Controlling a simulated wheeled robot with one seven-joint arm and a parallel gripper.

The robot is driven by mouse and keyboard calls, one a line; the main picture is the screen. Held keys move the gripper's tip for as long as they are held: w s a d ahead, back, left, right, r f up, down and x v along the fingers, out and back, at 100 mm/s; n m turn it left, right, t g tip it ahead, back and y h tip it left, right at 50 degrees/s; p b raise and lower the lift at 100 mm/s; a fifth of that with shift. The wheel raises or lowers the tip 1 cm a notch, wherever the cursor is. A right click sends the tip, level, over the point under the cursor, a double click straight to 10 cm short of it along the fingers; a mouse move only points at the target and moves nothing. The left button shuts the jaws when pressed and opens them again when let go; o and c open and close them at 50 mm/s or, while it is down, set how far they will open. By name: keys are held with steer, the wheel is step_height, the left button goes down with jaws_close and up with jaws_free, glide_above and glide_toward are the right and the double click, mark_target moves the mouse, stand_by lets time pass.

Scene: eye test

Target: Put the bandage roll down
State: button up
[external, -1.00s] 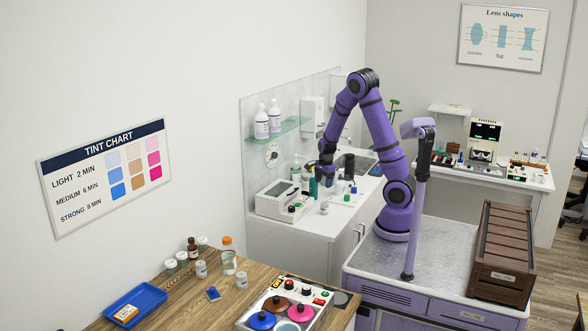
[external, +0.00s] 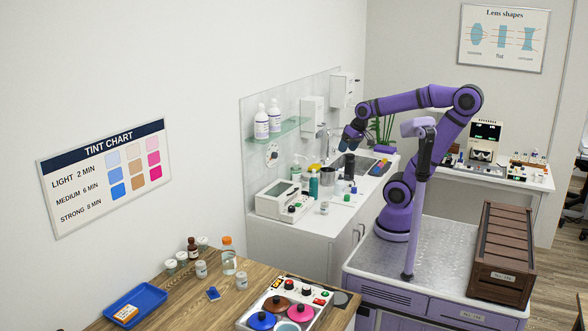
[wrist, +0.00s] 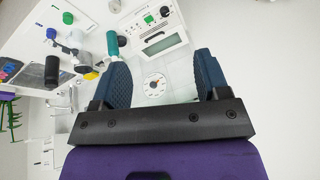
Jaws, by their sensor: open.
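My gripper (external: 348,140) is raised above the back of the white counter (external: 290,232), near the tap. In the wrist view its two dark blue fingers (wrist: 160,64) stand wide apart with nothing between them. I cannot single out a bandage roll for certain. A small pale cylinder (external: 325,207) stands on the counter's front part, apart from my gripper. It may be the one at the top edge of the wrist view (wrist: 114,5), but its kind is too small to tell.
A teal bottle (external: 313,186) and a black cylinder (external: 349,168) stand on the counter. A white device (external: 283,201) sits at its left. A glass shelf (external: 290,128) with two white bottles is on the wall. A blue tray (external: 150,294) lies on the wooden table.

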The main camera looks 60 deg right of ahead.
steer(key=s+n, duration=0.1)
steer(key=s+r+n, duration=0.1)
steer(key=s, duration=0.1)
steer(key=s+n, duration=0.1)
steer(key=shift+s+a+r+t+h, duration=0.3)
steer(key=shift+s+a+r+h, duration=0.05)
steer(key=shift+a+r+h, duration=0.05)
steer(key=shift+o, duration=0.5)
steer(key=shift+w, duration=0.15)
